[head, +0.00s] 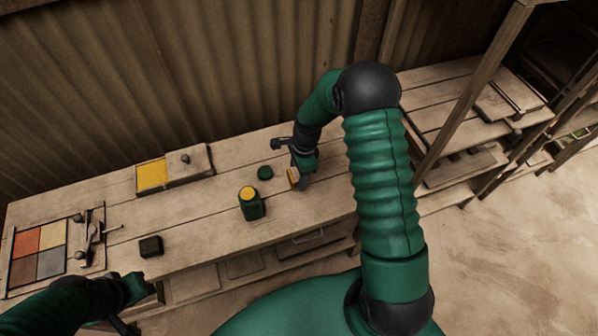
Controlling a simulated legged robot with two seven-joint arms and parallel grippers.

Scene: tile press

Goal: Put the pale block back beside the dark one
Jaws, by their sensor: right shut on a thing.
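The dark block (151,246) sits on the bench at the left, near its front edge, with bare wood around it. My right gripper (297,181) is low over the middle of the bench and shut on a small tan piece (292,175). This piece may be the pale block; the fingers hide part of it, and I cannot tell whether it touches the wood. No other loose pale block shows. My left gripper (137,308) is at the lower left, in front of the bench; its fingers are unclear.
A green jar with yellow contents (250,203) stands left of my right gripper, with a green lid (265,173) behind it. A tray of coloured tiles (38,255) and a press (90,235) are at far left. A yellow-topped board (152,175) lies at the back.

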